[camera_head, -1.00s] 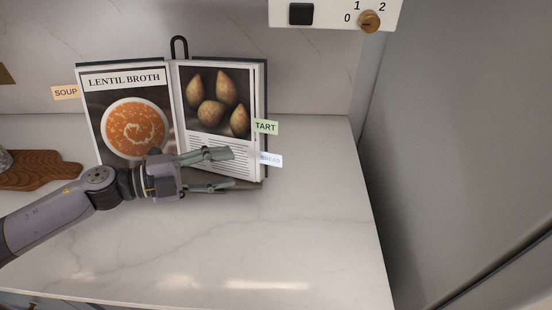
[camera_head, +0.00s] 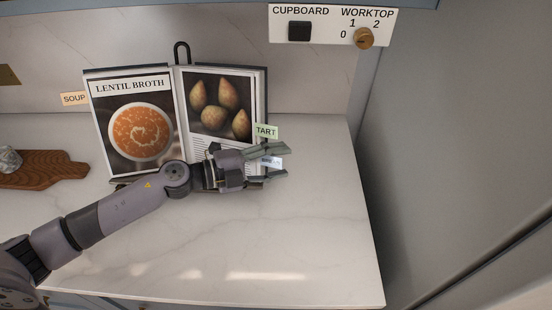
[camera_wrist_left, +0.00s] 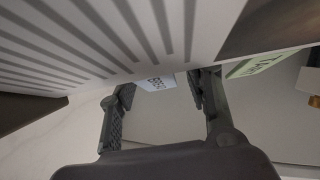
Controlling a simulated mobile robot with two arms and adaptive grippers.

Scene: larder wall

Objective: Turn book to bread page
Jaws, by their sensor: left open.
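An open cookbook (camera_head: 134,86) stands propped on a stand at the back of the counter. Its left page reads LENTIL BROTH, its right page shows brown fruits. An orange SOUP tab (camera_head: 74,99) sticks out left, and a green TART tab (camera_head: 265,132) sticks out right. The pale blue BREAD tab (camera_head: 271,162) lies below it. My left gripper (camera_head: 278,162) is open at the book's lower right edge, its fingers above and below the BREAD tab. In the left wrist view the BREAD tab (camera_wrist_left: 155,83) shows between the open fingers (camera_wrist_left: 160,97). My right gripper is not seen.
A wooden board (camera_head: 45,172) with a grey object lies at the left. A switch panel (camera_head: 331,26) hangs above, to the right. The counter (camera_head: 230,245) in front is clear. A tall grey surface (camera_head: 455,160) stands at the right.

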